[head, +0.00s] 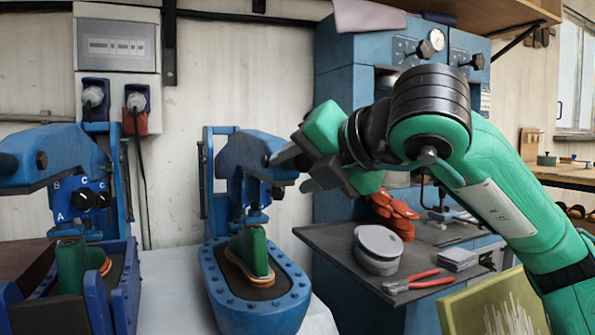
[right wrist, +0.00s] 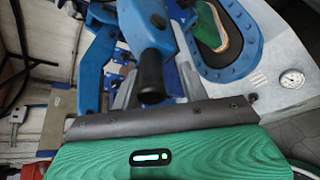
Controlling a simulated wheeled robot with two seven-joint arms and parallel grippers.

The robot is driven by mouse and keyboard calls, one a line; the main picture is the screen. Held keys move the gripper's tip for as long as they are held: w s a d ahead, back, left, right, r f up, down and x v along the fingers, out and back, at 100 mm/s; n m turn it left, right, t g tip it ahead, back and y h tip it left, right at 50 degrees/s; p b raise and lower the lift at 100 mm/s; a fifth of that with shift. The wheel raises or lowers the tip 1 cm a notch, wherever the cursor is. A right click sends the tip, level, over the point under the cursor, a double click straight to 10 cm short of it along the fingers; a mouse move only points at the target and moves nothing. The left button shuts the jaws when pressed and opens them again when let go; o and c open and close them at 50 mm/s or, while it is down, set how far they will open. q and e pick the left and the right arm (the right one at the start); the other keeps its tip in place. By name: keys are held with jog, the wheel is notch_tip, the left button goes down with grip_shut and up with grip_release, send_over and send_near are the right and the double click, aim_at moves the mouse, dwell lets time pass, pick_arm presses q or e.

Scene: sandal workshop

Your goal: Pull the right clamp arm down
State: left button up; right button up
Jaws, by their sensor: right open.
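The right clamp arm (head: 245,152) is a thick blue lever, roughly level, above a blue oval base (head: 222,290). A green shoe form (head: 250,250) with a tan sole stands in that base below the arm's pressing foot; I cannot tell whether they touch. My right gripper (head: 298,168) is at the arm's front end, its fingers apart. In the right wrist view, a black grip (right wrist: 151,76) on the blue clamp arm (right wrist: 147,25) lies between the open fingers of my right gripper (right wrist: 155,88). Contact cannot be told. My left gripper is not seen.
A similar blue clamp (head: 55,155) with another green form (head: 75,262) stands at the left. A dark shelf (head: 340,245) at the right holds a grey round stack (head: 378,248), red pliers (head: 410,282) and orange gloves (head: 395,215). A blue cabinet (head: 340,95) stands behind my right arm.

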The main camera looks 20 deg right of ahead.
jog(key=p+v, duration=0.2)
jog(key=v, duration=1.1)
jog(key=shift+s+d+f, duration=0.1)
jog(key=shift+f, duration=0.05)
